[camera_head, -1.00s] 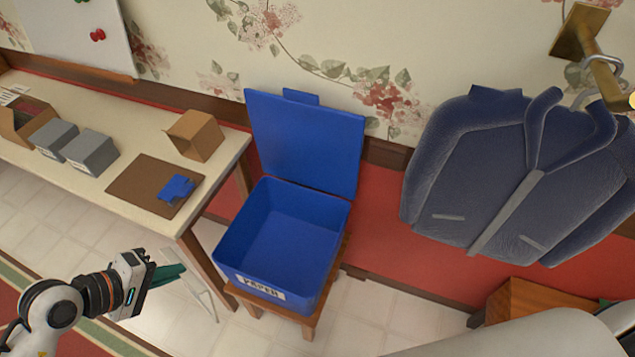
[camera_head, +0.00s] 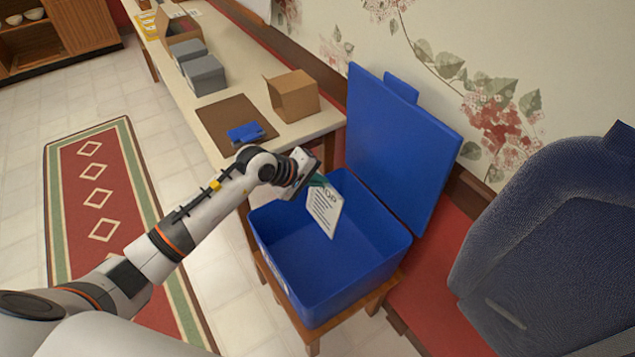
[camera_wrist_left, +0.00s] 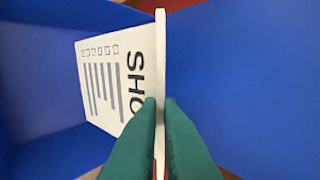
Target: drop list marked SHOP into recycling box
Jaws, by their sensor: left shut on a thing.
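The white list (camera_head: 324,208) hangs from my left gripper (camera_head: 318,181), over the open blue recycling box (camera_head: 388,254). The green fingertips of my left gripper (camera_wrist_left: 160,105) are shut on the list. The box stands on a wooden stool with its lid (camera_head: 402,150) raised at the back, and its visible inside looks empty. My right gripper is not in view.
A long table (camera_head: 318,124) beside the box holds an open cardboard box (camera_head: 293,97), grey boxes (camera_head: 205,75) and a brown board (camera_head: 215,115) with a blue item. A red rug (camera_head: 108,190) lies on the floor.

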